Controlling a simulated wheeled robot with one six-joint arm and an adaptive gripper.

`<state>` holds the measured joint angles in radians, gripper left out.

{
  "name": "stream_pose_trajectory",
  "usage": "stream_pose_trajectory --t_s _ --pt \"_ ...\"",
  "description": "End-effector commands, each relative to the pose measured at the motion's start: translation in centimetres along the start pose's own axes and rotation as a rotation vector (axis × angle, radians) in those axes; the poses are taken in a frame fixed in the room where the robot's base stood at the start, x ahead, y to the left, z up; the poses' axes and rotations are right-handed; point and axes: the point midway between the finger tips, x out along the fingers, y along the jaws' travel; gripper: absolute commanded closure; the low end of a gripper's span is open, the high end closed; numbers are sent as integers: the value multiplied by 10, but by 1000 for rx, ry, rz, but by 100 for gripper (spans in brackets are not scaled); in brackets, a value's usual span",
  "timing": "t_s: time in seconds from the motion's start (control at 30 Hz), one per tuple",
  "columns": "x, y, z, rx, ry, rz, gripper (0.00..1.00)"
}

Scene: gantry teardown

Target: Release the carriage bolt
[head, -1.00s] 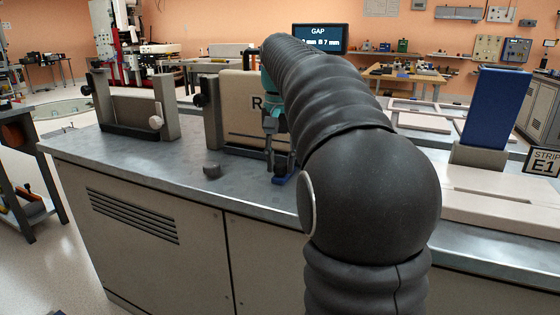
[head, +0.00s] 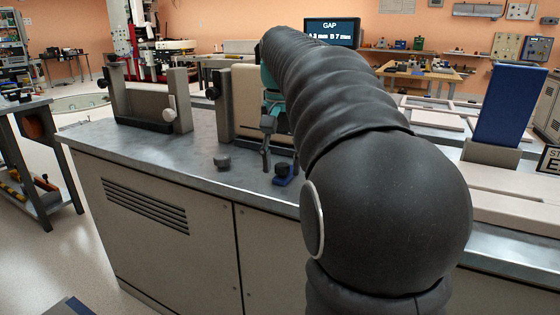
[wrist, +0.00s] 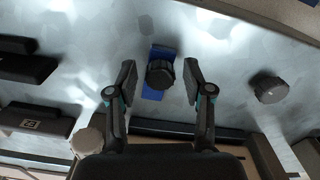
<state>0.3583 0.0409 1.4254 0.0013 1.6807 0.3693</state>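A dark ribbed round knob, which looks like a bolt head, stands on a small blue pad in the wrist view (wrist: 160,74). In the head view the dark knob (head: 281,169) and the blue pad (head: 284,181) are beside my gripper (head: 274,150), partly behind its fingers. In the wrist view my gripper (wrist: 159,82) is open. Its two fingers are on either side of the knob, with gaps showing on both sides. I cannot tell their height over it. No label marks the carriage bolt.
A second dark knob (head: 222,162) lies on the metal bench top (head: 195,158); it also shows in the wrist view (wrist: 269,88). A beige block with uprights (head: 246,100) stands behind. A bracket frame (head: 148,110) is at the left. A blue post (head: 511,105) stands at the right.

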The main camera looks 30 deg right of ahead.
Motion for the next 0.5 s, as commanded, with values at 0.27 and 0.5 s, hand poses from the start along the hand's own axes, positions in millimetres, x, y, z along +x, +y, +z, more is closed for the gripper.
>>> stream_pose_trajectory --t_s 0.27,0.5 --pt "0 0 -1 0 4 0 43" --pt "-21 0 -2 0 7 -2 43"
